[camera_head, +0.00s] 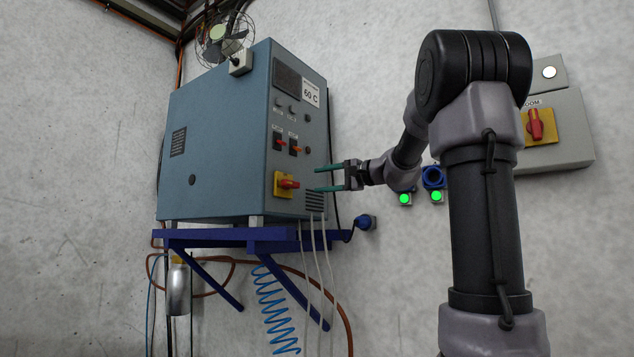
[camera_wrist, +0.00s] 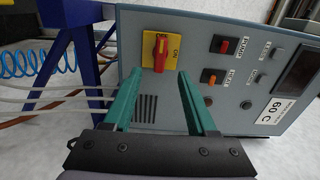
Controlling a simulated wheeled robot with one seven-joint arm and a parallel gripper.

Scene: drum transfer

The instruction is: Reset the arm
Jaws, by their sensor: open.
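My gripper (camera_head: 328,179) is open and empty, with its two green fingers pointing at the front panel of a blue-grey control box (camera_head: 215,150). In the wrist view the fingers of my gripper (camera_wrist: 160,90) spread below a red rotary switch on a yellow plate (camera_wrist: 160,51). That switch also shows in the head view (camera_head: 287,184), just left of the fingertips. I cannot tell whether the fingertips touch the panel. My arm rises on the right of the head view and bends down toward the box.
The box stands on a blue wall bracket (camera_head: 200,236) with cables and a blue coiled hose (camera_head: 272,310) below. A fan (camera_head: 225,38) sits on top. A grey wall box with a red-and-yellow switch (camera_head: 540,125) is partly behind my arm.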

